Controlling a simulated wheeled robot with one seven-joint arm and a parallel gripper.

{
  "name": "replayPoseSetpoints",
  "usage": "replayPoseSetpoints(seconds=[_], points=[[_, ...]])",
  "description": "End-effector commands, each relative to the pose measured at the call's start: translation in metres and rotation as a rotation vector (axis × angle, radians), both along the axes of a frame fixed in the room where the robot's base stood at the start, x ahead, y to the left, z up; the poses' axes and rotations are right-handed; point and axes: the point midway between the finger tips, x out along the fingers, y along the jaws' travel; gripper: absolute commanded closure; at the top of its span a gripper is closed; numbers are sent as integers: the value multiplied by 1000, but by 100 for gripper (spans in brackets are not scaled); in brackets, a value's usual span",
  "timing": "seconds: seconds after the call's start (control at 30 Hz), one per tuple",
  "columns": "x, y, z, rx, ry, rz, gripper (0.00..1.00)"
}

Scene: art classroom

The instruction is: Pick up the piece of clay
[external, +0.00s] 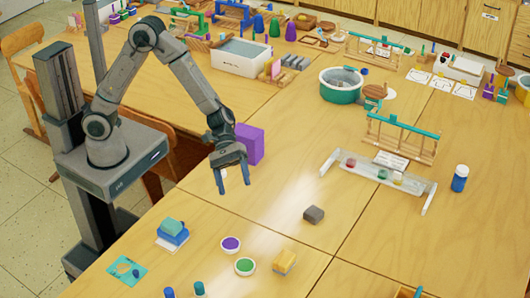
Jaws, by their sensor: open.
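My gripper (235,181) points down above the near table, left of the middle, with its two fingers apart and nothing between them. A small grey-brown block (314,214) lies on the open tabletop to the right of and nearer than my gripper, well apart from it. It looks like the piece of clay, but I cannot be sure. A purple block (250,145) stands just behind my gripper and is partly hidden by it.
A yellow block (285,262), a green paint dish (245,266) and a purple paint dish (231,244) lie near the front. A rack with jars (382,175) and a blue bottle (459,178) stand to the right. The tabletop around the grey-brown block is clear.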

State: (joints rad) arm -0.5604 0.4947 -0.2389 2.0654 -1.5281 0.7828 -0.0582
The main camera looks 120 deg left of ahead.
Motion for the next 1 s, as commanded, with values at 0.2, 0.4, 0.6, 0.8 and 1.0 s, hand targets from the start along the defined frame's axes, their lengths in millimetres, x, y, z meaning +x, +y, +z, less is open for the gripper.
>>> replayPoseSetpoints(seconds=[0.2,0.4,0.6,0.8,1.0], points=[[50,86,-50,-305,75,425,27],[66,152,-95,-517,123,731,27],[68,180,-117,-605,140,859,27],[92,176,-127,-612,142,866,27],[126,170,-141,-609,141,866,27]])
